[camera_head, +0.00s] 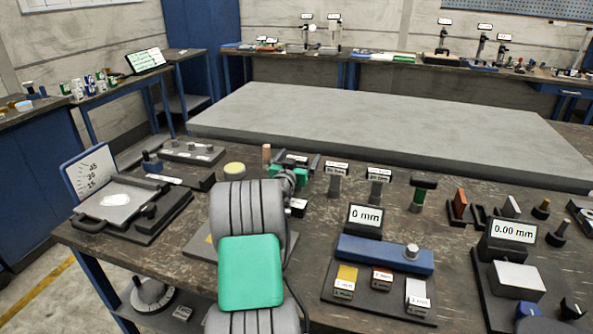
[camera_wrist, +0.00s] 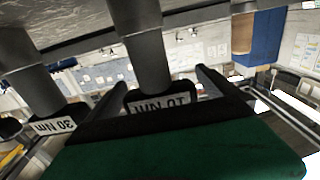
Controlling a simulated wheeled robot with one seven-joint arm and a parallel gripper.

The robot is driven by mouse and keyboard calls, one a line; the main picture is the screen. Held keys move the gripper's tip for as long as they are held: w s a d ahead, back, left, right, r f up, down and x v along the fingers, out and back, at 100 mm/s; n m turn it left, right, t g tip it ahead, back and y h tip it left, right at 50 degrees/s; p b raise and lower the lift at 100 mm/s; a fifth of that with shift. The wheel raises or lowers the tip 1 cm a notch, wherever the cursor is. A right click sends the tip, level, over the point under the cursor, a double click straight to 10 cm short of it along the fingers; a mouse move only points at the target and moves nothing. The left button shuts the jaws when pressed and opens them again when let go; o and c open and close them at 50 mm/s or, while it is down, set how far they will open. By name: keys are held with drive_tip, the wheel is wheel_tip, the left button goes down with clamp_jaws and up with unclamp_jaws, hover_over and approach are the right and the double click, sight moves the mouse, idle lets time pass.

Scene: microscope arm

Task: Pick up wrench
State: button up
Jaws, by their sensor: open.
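Several wrenches stand upright on the bench, each with a grey shaft and a dark labelled head. One labelled 10 Nm (camera_wrist: 160,103) shows upside down in the wrist view, between the two dark fingers of my gripper (camera_wrist: 161,78). The fingers are apart and open, one on each side of it; I cannot tell whether they touch it. In the head view my green and grey gripper (camera_head: 290,178) partly hides that wrench. A 30 Nm wrench (camera_head: 336,184) stands just to its right and also shows at the left of the wrist view (camera_wrist: 50,125).
A blue 0 mm gauge (camera_head: 385,253) and a 0.00 mm instrument (camera_head: 515,275) are at the front. A black plate device (camera_head: 120,210) is left. A large grey slab (camera_head: 370,120) lies behind.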

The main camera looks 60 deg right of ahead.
drive_tip(key=c, duration=2)
drive_tip(key=shift+r, duration=0.2)
drive_tip(key=shift+c, duration=0.5)
